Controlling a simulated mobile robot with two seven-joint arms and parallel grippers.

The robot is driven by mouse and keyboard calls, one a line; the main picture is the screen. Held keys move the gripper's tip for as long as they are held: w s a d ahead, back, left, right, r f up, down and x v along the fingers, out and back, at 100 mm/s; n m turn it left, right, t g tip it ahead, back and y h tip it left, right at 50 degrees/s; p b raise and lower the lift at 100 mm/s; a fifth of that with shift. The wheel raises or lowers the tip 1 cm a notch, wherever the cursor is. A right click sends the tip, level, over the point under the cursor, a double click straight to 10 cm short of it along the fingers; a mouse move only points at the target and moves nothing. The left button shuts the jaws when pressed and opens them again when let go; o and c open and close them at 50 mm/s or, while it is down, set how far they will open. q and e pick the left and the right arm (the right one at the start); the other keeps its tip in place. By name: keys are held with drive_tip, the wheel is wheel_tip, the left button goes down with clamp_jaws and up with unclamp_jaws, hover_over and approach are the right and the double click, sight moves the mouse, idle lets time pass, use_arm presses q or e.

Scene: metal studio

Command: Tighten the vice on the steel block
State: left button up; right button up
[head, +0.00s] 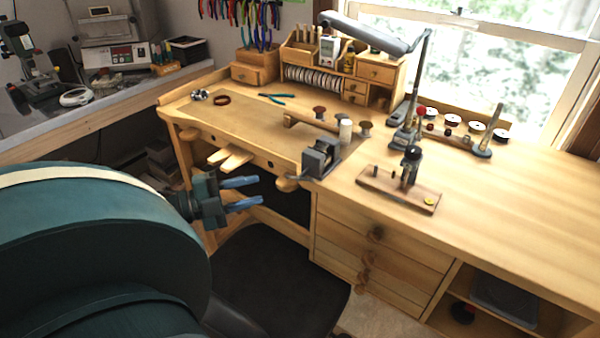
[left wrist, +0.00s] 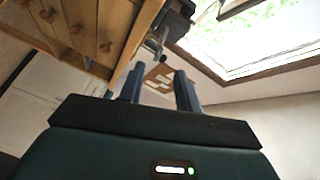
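The small grey vice (head: 318,158) is mounted at the front edge of the wooden bench, with its handle side toward my left gripper. It also shows at the top of the left wrist view (left wrist: 177,22). I cannot clearly tell a steel block apart from the grey jaws. My left gripper (head: 259,190), with blue fingers, is open and empty in front of the bench, left of the vice and slightly lower, not touching it. Its two fingers stand apart in the left wrist view (left wrist: 158,72). My right gripper is out of view.
A wooden stand with a dark tool (head: 408,170) sits right of the vice. Wooden bench pins (head: 231,158) jut from the bench front near my left gripper. Drawers (head: 375,255) are below, and a dark seat (head: 275,265) stands under the gripper. The bench's right side is clear.

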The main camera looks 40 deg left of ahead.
sight(302, 177)
use_arm(q)
drive_tip(key=b+x, duration=0.3)
drive_tip(key=x, duration=0.9)
drive_tip(key=shift+w+d, duration=0.15)
drive_tip(key=shift+w, duration=0.1)
drive_tip(key=shift+c, duration=0.4)
clamp_jaws()
